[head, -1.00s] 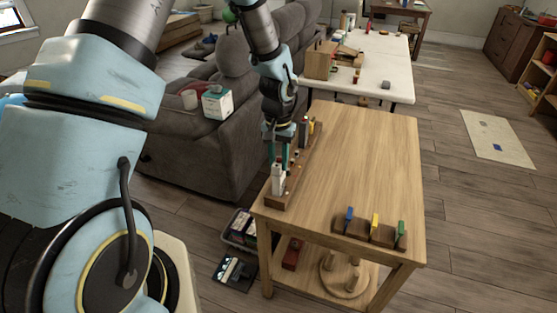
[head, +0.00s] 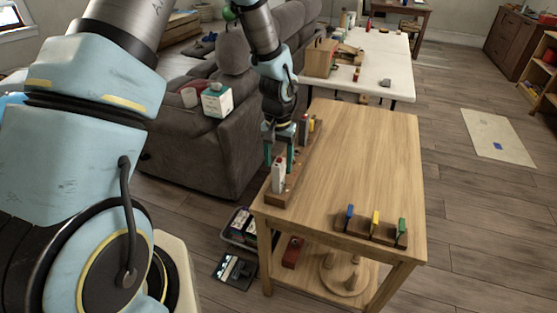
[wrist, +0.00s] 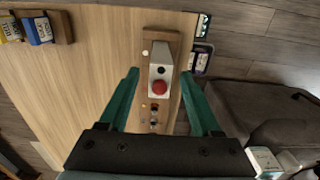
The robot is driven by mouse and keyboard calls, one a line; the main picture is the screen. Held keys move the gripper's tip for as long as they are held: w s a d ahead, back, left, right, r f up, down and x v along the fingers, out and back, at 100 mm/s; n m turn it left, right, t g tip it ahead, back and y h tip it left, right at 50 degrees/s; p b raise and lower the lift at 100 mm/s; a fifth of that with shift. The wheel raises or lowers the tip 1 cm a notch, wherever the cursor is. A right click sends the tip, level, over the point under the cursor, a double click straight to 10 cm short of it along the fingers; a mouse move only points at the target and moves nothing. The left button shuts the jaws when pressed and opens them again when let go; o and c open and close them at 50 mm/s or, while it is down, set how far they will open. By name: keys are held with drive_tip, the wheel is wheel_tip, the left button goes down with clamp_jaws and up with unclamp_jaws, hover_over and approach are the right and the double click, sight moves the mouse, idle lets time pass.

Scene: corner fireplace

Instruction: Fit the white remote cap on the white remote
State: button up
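The white remote (head: 279,176) stands upright at the near end of a long wooden rack (head: 300,182) on the left edge of the wooden table. In the wrist view the white remote (wrist: 160,62) shows a pale body, a dark round spot and a red button. I cannot make out the white remote cap as a separate piece, nor tell whether it sits on the remote. My gripper (head: 279,164) is open above and around the remote. In the wrist view the teal fingers of my gripper (wrist: 160,76) stand wide apart, with clear gaps on both sides of the remote.
Several other coloured pieces (head: 306,127) stand farther along the rack. A wooden block (head: 362,233) with blue, yellow and green pieces sits at the table's front right. The table middle (head: 358,150) is clear. A grey sofa (head: 205,150) stands close on the left.

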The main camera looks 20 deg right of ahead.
wheel_tip(320, 180, up, 11)
drive_tip(key=b, duration=0.2)
drive_tip(key=s+a+r+n, duration=0.1)
drive_tip(key=a+n, duration=0.1)
drive_tip(key=a, duration=0.8)
drive_tip(key=s+a+r+n+t, duration=0.1)
drive_tip(key=a+n, duration=0.2)
drive_tip(key=a, duration=0.7)
drive_tip(key=s+a+r+n, duration=0.1)
drive_tip(key=s+a+n, duration=0.1)
drive_tip(key=a, duration=0.8)
drive_tip(key=shift+r+t, duration=0.3)
drive_tip(key=shift+r, duration=0.05)
